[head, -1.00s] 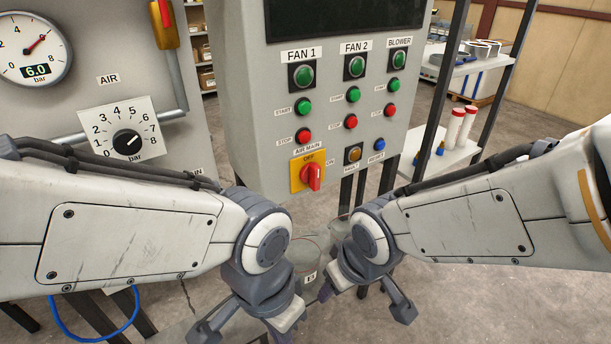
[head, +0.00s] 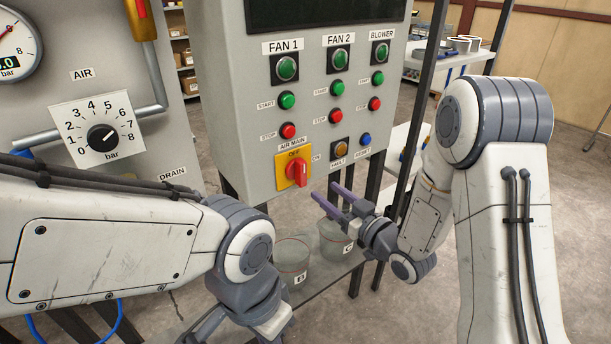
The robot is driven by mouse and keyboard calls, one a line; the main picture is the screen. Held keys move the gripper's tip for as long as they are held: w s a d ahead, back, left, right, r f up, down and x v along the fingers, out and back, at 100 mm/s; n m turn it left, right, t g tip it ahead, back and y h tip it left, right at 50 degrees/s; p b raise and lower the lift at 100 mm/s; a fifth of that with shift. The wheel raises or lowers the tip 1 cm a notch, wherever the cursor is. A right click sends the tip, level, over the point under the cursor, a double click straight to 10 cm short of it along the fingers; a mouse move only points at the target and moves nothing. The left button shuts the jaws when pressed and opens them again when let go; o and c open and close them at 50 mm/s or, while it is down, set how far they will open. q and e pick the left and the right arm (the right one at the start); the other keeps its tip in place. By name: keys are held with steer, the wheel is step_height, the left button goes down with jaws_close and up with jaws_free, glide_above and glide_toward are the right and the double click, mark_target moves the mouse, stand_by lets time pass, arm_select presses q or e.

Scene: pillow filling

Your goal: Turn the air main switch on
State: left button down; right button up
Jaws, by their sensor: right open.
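The air main switch is a red rotary knob (head: 299,173) on a yellow plate (head: 284,171) at the lower left of the grey control panel. OFF is marked above the knob and ON to its right. The knob's grip stands about upright, in line with OFF. My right gripper (head: 325,193) is open and empty, its two purple-grey fingers pointing up and left. Its tips are below and right of the knob, seemingly apart from it. My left gripper (head: 238,333) hangs low at the bottom edge, partly out of frame; its opening is unclear.
Green and red start and stop buttons sit above the switch, with an amber fault button (head: 340,149) and a blue reset button (head: 365,139) to its right. Two clear containers (head: 292,262) (head: 334,240) stand below the panel. A pressure dial (head: 101,138) is at left.

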mark_target(304, 174)
steer(key=p+x, duration=0.2)
steer(key=x, duration=0.6)
steer(key=shift+w+a+r, duration=0.1)
steer(key=shift+w+a, duration=0.45)
steer(key=shift+w, duration=0.15)
jaws_close()
